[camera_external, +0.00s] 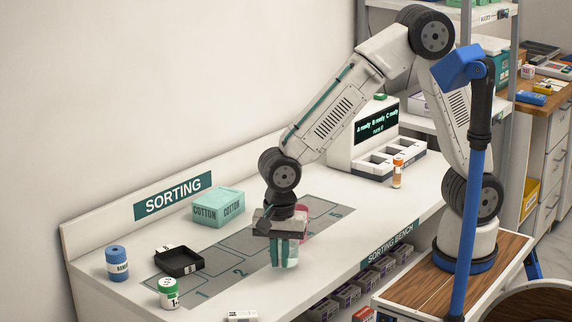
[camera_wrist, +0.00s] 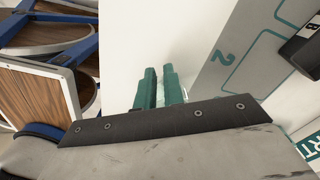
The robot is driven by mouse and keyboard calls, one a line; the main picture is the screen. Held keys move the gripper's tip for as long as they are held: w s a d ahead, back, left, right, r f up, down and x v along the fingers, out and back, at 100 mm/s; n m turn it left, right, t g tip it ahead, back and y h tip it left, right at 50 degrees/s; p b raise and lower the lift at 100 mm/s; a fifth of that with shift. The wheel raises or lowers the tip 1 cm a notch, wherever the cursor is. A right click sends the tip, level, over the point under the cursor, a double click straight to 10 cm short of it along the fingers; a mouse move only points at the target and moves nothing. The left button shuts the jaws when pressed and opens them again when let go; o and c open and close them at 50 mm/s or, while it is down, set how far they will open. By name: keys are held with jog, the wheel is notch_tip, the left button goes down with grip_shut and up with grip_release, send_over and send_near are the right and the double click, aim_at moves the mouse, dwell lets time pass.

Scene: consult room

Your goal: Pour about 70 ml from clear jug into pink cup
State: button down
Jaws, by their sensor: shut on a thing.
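My gripper (camera_external: 284,254) points down over the front part of the sorting bench, its teal fingers close together. They are shut on a pale, see-through shape, which I take to be the clear jug (camera_external: 292,262); its outline is hard to make out and mostly hidden by the fingers. In the wrist view the fingers (camera_wrist: 160,88) stand close together over the white bench top, and the jug is hardly visible. The pink cup (camera_external: 305,213) shows just behind my gripper, partly hidden by it. I cannot see liquid in either.
A cotton box (camera_external: 218,208), a black tray (camera_external: 179,261), a blue roll (camera_external: 117,263) and a green-lidded jar (camera_external: 169,293) stand to the left. An orange bottle (camera_external: 397,173) stands by the display unit (camera_external: 365,135) at the right. The numbered mat (camera_external: 240,262) is mostly bare.

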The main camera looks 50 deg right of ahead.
dwell(0.4)
jog(key=shift+w+d+r+g+y, duration=0.3)
jog(key=shift+d+r+g+y, duration=0.2)
jog(key=shift+r+y, duration=0.3)
jog(key=shift+w+d+r+g+y, duration=0.25)
jog(key=shift+d+r+g+y, duration=0.25)
jog(key=shift+y, duration=0.4)
jog(key=w+d+r+g+y, duration=0.2)
jog(key=d+r+g+y, duration=0.1)
jog(key=r+y, duration=0.3)
jog(key=shift+v, duration=0.9)
jog(key=shift+d+r+g+y, duration=0.35)
jog(key=shift+r+y, duration=0.1)
jog(key=shift+y, duration=0.15)
jog(key=shift+d+r+y, duration=0.15)
jog(key=shift+r+y, duration=0.1)
jog(key=shift+y, duration=0.05)
jog(key=shift+r, duration=0.1)
jog(key=shift+w+d+r+g+y+p, duration=0.3)
jog(key=shift+d+r+g+y+p, duration=0.2)
jog(key=shift+r+y, duration=0.15)
dwell(0.3)
